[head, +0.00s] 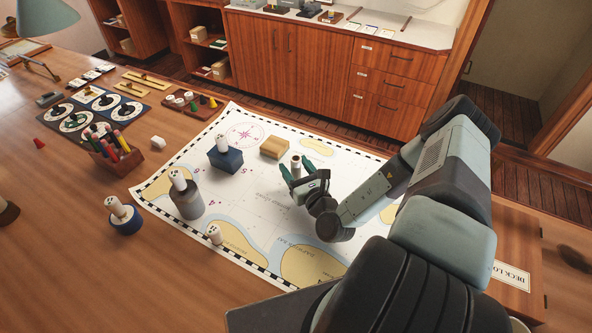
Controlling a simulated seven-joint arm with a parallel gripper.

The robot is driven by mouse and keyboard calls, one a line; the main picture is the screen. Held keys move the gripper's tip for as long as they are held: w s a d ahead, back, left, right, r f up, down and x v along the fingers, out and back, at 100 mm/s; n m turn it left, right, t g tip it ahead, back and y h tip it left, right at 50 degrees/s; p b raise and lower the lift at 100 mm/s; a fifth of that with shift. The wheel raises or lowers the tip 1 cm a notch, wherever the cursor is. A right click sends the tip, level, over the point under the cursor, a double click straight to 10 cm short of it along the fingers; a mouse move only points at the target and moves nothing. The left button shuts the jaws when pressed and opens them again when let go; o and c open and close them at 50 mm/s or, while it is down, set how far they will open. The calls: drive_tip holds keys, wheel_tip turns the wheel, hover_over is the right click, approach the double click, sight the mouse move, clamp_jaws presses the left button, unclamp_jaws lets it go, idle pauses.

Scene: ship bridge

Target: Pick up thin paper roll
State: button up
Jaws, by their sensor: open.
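Several small pale rolls stand on or beside the chart, and I cannot tell for certain which is the thin paper roll. One slim upright roll (296,160) rises between the green fingers of my gripper (298,170). The fingers are apart, one on each side of it; contact is not clear. Its lower part is hidden by my gripper. Other white rolls stand on a blue block (222,160), on a grey cylinder (187,202) and on a round blue base (125,222). A short white roll (214,236) stands at the chart's near edge.
The chart (255,200) lies flat on the wooden desk (60,235). A tan block (275,147) is just left of my gripper. A pen holder (117,160), dial panels (90,107) and a small tray (190,105) stand to the left. The chart's middle is mostly clear.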

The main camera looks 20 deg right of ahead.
drive_tip(key=shift+c, duration=0.3)
drive_tip(key=c, duration=1)
drive_tip(key=shift+o, duration=0.2)
drive_tip(key=shift+r, duration=0.1)
